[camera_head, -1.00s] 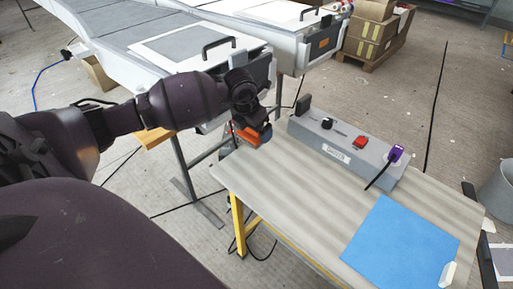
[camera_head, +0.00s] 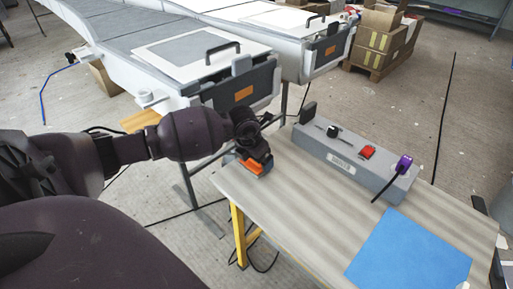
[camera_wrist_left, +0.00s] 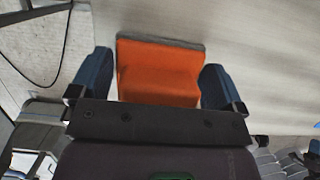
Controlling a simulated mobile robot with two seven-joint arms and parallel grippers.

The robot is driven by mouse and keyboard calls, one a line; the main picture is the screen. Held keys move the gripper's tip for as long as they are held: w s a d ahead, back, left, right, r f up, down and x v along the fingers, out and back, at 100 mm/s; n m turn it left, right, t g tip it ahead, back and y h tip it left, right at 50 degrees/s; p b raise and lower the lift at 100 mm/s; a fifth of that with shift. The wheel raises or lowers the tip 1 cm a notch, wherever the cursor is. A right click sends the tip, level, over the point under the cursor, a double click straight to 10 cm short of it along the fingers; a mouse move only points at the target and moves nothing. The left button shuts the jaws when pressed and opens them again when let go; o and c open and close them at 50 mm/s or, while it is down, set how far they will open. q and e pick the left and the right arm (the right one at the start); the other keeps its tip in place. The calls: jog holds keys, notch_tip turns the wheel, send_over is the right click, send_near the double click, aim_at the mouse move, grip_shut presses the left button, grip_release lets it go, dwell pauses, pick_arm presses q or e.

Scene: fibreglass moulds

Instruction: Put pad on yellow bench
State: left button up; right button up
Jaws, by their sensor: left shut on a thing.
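The pad (camera_wrist_left: 158,72) is an orange block with a grey edge. My left gripper (camera_wrist_left: 155,85) is shut on it, with a dark blue finger on each side in the left wrist view. In the head view the pad (camera_head: 252,166) shows below my left gripper (camera_head: 256,156), at the far left corner of the yellow bench (camera_head: 290,195). The bench has a pale striped top and yellow legs; its top also shows in the wrist view (camera_wrist_left: 260,50). I cannot tell whether the pad touches the top. My right gripper is not in view.
A grey switch box (camera_head: 350,165) with a red button and a purple plug stands along the bench's far edge. A blue sheet (camera_head: 410,252) lies at the near right. Large moulds (camera_head: 195,50) stand behind. The bench top's middle is clear.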

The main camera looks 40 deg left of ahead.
pick_arm(q)
jog(key=shift+f, duration=0.15)
jog(key=o, duration=0.5)
